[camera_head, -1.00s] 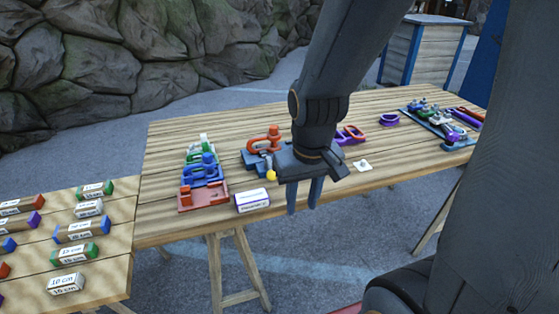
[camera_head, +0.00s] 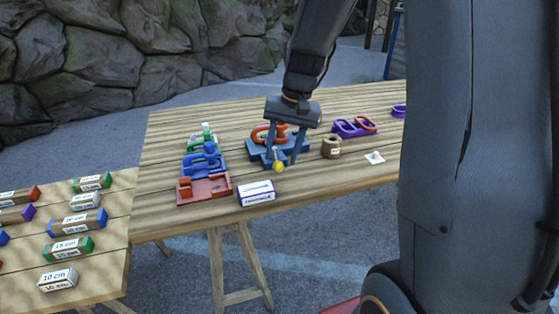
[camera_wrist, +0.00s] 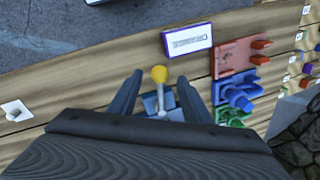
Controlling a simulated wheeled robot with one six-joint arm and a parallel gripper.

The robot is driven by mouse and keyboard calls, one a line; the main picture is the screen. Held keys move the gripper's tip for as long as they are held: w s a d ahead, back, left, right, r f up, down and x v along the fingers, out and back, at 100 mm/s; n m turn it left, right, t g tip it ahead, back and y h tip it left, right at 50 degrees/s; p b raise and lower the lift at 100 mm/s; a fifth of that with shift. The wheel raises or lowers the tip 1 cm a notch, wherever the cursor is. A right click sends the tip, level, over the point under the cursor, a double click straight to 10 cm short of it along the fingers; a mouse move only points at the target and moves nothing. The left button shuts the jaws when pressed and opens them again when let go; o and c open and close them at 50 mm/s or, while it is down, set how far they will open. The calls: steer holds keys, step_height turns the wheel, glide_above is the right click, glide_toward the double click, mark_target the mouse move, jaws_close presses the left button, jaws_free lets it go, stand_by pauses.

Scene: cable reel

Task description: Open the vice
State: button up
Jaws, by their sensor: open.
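The vice (camera_head: 255,150) is a blue block on the wooden table with an orange-red clamp piece (camera_head: 262,134) on top. Its handle ends in a yellow ball (camera_head: 278,166) at the front. My gripper (camera_head: 282,164) is open over the vice, its fingers pointing down. In the wrist view the yellow ball (camera_wrist: 159,73) and its pale rod (camera_wrist: 160,97) lie between the two open fingers (camera_wrist: 158,92). The blue vice body (camera_wrist: 152,103) is partly hidden behind my gripper there. I cannot tell whether a finger touches the handle.
A white and purple labelled box (camera_head: 256,193) lies in front of the vice. Red, blue and green holders (camera_head: 204,188) stand to the left. A cable reel (camera_head: 331,147), purple holder (camera_head: 349,128) and white card (camera_head: 374,158) are to the right. Labelled blocks (camera_head: 75,228) cover the left table.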

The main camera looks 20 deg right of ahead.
mark_target(279, 162)
steer(key=shift+w+a+f, duration=0.1)
steer(key=shift+a+f, duration=0.05)
steer(key=shift+f, duration=0.65)
steer(key=shift+w+a+f, duration=0.1)
steer(key=shift+a+f, duration=0.05)
steer(key=shift+f, duration=0.65)
steer(key=shift+s, duration=0.1)
jaws_close()
